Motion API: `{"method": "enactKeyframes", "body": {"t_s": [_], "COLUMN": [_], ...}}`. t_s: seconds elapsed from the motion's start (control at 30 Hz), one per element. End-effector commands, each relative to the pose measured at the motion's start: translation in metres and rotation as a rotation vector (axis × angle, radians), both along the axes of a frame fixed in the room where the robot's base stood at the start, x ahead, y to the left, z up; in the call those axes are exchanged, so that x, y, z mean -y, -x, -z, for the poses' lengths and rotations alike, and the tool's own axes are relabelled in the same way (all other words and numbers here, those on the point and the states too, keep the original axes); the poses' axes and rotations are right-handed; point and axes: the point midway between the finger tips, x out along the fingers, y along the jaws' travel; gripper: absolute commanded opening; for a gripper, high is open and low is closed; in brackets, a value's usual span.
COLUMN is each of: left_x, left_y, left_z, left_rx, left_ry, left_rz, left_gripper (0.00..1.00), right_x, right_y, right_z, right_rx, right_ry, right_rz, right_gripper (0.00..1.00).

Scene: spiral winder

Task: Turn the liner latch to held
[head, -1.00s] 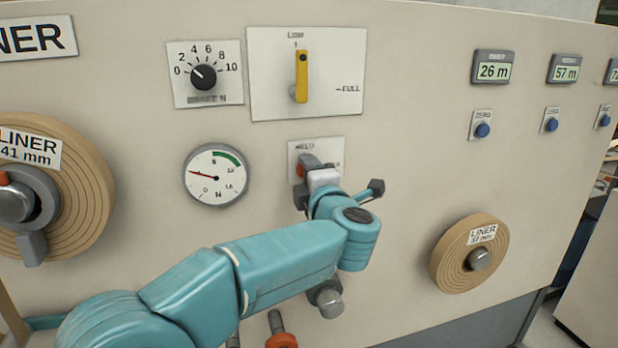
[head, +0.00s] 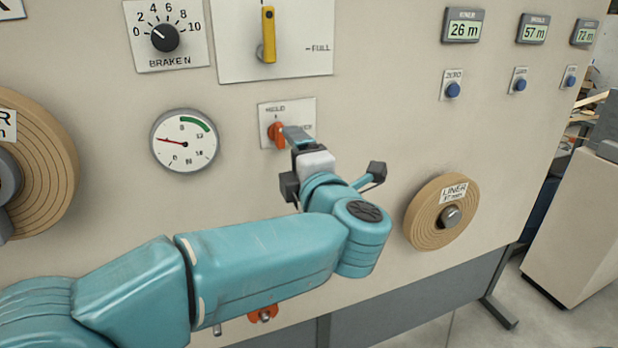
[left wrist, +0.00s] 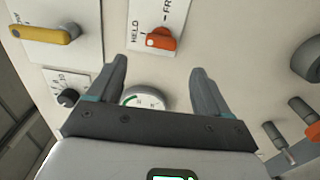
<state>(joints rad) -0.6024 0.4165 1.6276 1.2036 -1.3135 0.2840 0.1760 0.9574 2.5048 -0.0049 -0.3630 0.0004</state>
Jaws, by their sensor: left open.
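The liner latch is an orange knob (head: 276,133) on a small white plate (head: 307,108) marked HELD at the top, with a second label at the right partly covered by my finger. In the left wrist view the orange knob (left wrist: 162,38) shows whole, its white-dotted end towards the HELD side of the plate. My left gripper (head: 293,137) is just right of and in front of the knob in the head view. In the left wrist view its jaws (left wrist: 158,70) are open and empty, with the knob beyond the fingertips. My right gripper is not in view.
A dial gauge (head: 185,140), a brake dial (head: 165,38) and a yellow lever (head: 268,35) are left of and above the latch. A liner roll (head: 440,212) projects at the right, a larger roll (head: 45,150) at the left. Another orange part (head: 262,313) sits below my arm.

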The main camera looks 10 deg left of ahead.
Motion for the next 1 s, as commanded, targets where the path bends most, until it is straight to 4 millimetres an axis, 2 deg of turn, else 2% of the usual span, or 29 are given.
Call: {"method": "enactKeyframes", "body": {"t_s": [0.1,0.2,0.4,1.0], "left_x": [0.018,0.029,0.040,0.043], "left_y": [0.025,0.042,0.060,0.063], "left_z": [0.000,0.000,0.000,0.000], "left_rx": [0.001,0.000,0.000,0.000], "left_ry": [0.000,0.000,0.001,0.001], "left_rz": [0.005,0.002,0.000,-0.001], "left_gripper": [0.79,0.79,0.79,0.79], "right_x": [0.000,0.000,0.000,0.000], "right_y": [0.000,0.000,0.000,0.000], "right_z": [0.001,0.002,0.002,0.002], "right_rx": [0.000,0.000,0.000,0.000], "right_ry": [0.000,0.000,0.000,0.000], "right_rz": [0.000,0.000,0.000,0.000], "right_gripper": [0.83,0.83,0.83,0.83]}}
